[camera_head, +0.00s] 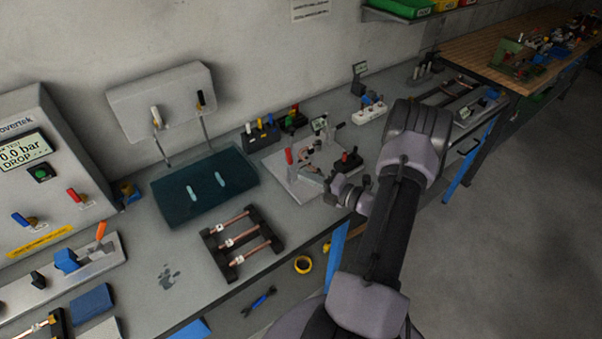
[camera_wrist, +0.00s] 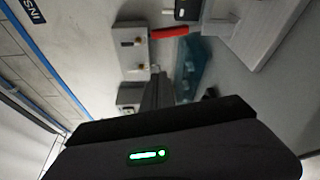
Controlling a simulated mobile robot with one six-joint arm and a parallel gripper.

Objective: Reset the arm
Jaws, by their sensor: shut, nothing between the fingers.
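My arm reaches up from the bottom of the head view, and its bulky purple-grey and black joint stands over the front edge of the bench (camera_head: 300,262). My gripper (camera_head: 340,188) shows small and partly hidden beside the arm, near the grey fixture plate (camera_head: 285,180) with a red handle. In the wrist view my gripper (camera_wrist: 158,80) has its dark fingers together, with nothing between them. Its dark body with a green light fills the bottom of that view.
A dark teal tray (camera_head: 165,205) and a black rack (camera_head: 265,262) with copper tubes lie left of the fixture. A pressure tester (camera_head: 45,165) stands at far left. A yellow tape roll (camera_head: 303,264) is below the bench edge. Open floor (camera_head: 510,250) lies right.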

